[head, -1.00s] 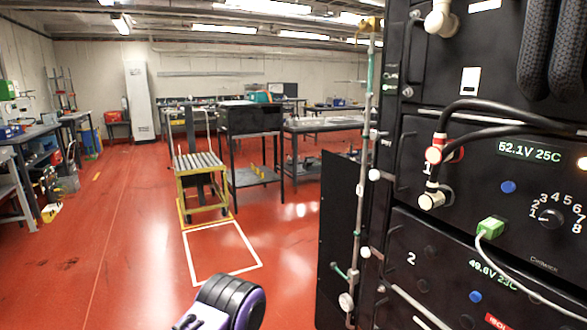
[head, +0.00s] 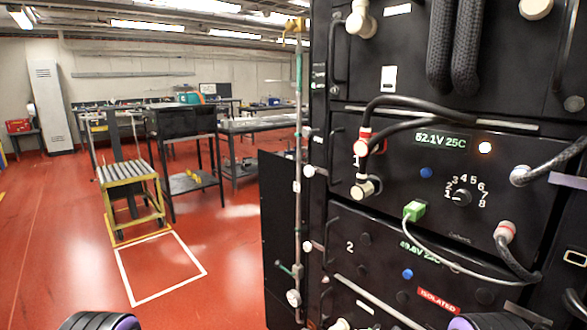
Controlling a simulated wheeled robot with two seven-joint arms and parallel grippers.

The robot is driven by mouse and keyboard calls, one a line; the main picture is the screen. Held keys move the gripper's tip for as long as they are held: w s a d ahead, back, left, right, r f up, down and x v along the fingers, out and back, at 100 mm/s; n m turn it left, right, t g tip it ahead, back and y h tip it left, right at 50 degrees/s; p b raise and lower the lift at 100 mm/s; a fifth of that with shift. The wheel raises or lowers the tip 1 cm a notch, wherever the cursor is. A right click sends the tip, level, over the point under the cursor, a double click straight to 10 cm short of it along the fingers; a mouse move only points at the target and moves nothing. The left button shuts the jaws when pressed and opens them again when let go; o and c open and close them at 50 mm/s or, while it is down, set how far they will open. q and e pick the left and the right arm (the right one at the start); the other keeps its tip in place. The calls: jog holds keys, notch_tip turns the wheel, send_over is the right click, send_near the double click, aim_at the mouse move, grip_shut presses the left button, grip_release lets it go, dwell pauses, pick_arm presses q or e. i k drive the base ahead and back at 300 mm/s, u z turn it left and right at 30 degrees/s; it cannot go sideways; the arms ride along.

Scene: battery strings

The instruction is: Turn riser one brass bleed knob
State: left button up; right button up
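A slim vertical pipe (head: 298,160), part green and part grey, runs up the left side of the black rack. A small brass-coloured fitting (head: 297,26) sits at its top, near the upper edge of the head view. It is too small to tell whether it is a bleed knob, and I can read no riser number. Several round white knobs or caps show along the pipe and rack edge, including a lower one (head: 293,298). Only black-ringed, purple parts of my arms show at the bottom edge. Neither gripper can be seen, and both are apart from the pipe.
The black battery rack (head: 340,200) fills the right, with cables, a green plug (head: 414,210) and a red ISOLATED label (head: 438,299). A yellow-framed stand (head: 128,172) and workbenches stand behind. Open red floor (head: 60,240) lies at left, with a white outlined square.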

aim_at(291, 24)
jog(key=u, duration=1.75)
jog(key=i, duration=0.75)
jog(key=z, duration=2.7)
